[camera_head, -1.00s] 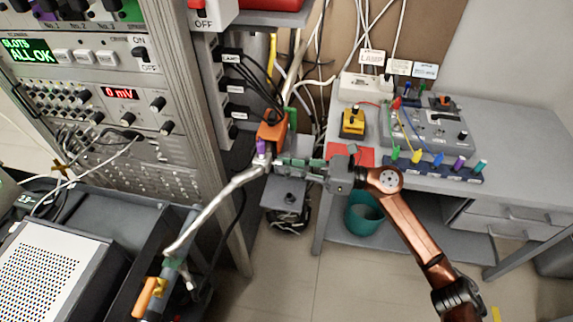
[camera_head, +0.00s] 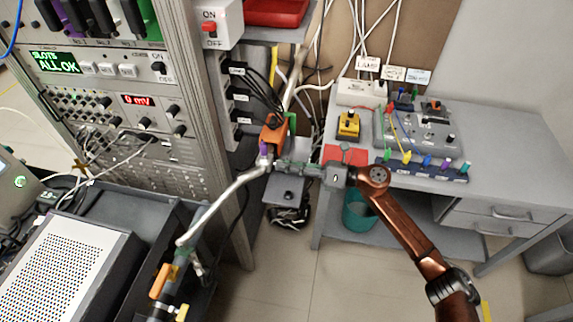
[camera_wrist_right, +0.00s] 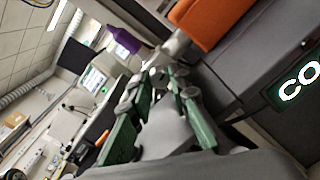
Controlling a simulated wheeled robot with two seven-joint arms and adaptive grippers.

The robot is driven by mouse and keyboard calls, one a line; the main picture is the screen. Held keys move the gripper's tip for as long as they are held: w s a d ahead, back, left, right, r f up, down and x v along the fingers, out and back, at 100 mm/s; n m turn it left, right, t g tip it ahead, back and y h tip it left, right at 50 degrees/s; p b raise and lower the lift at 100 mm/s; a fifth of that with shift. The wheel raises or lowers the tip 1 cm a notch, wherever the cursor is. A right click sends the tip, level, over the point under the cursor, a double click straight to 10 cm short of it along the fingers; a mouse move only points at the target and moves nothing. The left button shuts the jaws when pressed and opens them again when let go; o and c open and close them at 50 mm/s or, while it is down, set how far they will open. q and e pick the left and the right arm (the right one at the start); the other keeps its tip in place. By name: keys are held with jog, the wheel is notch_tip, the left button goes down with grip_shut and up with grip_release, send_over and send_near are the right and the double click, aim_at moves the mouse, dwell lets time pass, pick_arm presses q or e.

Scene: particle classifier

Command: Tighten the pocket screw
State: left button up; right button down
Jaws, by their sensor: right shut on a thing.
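My right gripper (camera_head: 284,164) reaches in from the right. Its green fingers are shut on a small grey metal fitting at the upper end of a pale bent pipe (camera_head: 222,203). In the right wrist view the fingers (camera_wrist_right: 162,95) converge on this grey fitting (camera_wrist_right: 160,72), which they partly hide. A purple part (camera_head: 264,149) sits just above the fitting and also shows in the wrist view (camera_wrist_right: 126,41). An orange block (camera_head: 274,134) is right behind it. I cannot tell which small part is the pocket screw. My left gripper is not in view.
An instrument rack (camera_head: 120,130) stands at left. A perforated box (camera_head: 60,275) is at bottom left, beside a dark cylinder with an orange handle (camera_head: 160,281). A grey bench (camera_head: 500,160) is at right, a teal bin (camera_head: 361,211) below it. Floor at bottom middle is clear.

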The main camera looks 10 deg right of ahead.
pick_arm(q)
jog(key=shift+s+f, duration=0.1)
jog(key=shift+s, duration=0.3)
pick_arm(e)
jog(key=shift+w+m, duration=0.1)
jog(key=shift+m, duration=0.2)
jog(key=c, duration=1.8)
grip_release()
